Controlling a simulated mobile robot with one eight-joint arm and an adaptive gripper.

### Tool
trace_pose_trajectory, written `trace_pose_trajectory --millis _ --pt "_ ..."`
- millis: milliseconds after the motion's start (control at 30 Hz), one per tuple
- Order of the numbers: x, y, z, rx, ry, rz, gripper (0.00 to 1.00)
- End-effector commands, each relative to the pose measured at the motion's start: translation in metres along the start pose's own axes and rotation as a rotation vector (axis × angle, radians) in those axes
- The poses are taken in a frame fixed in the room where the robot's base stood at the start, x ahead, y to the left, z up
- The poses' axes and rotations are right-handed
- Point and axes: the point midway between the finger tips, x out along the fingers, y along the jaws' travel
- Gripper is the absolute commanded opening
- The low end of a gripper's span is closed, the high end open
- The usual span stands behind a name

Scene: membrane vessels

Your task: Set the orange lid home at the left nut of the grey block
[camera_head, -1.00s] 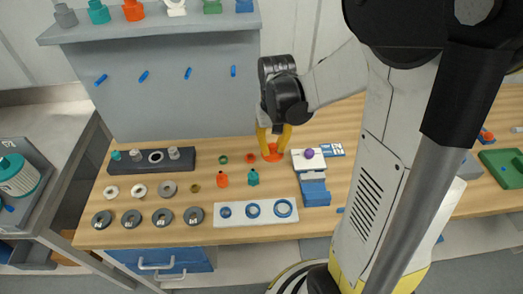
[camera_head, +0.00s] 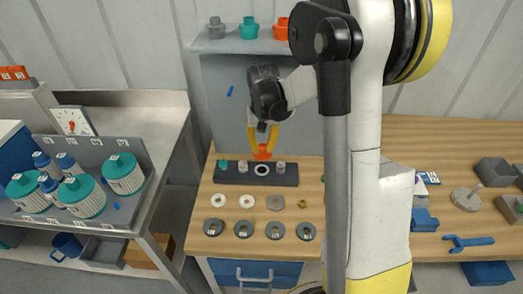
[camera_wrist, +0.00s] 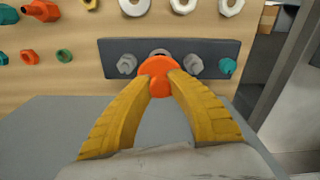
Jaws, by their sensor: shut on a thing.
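My gripper (camera_head: 262,140) has its yellow fingers closed on the orange lid (camera_head: 262,154). In the head view the lid is in front of the upper edge of the dark grey block (camera_head: 290,178), above its middle. The block bears a teal fitting (camera_head: 223,164) at the far left, then a grey nut (camera_head: 243,166), a white-rimmed ring (camera_head: 261,170) and another grey nut (camera_head: 280,167). The wrist view shows this row reversed, with the lid (camera_wrist: 158,78) hiding most of the ring and both grey nuts (camera_wrist: 194,65) (camera_wrist: 127,64) visible beside it.
Several washers and rings (camera_head: 244,229) lie on the wooden table in front of the block. A shelf (camera_head: 238,45) with colored fittings stands behind it. A metal bench (camera_head: 172,125) with filter vessels is at left. My arm covers the table's middle.

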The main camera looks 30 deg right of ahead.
Motion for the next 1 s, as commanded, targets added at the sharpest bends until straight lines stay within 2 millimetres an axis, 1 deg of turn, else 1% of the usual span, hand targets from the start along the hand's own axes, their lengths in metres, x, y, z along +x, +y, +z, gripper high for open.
trace_pose_trajectory --millis 167,367,1000 --pt "0.003 0.002 -0.001 0.006 0.001 0.000 0.00" --pt "0.010 0.002 0.000 0.005 0.000 0.000 0.00" --pt "0.052 0.002 0.002 0.005 0.000 0.000 0.00"
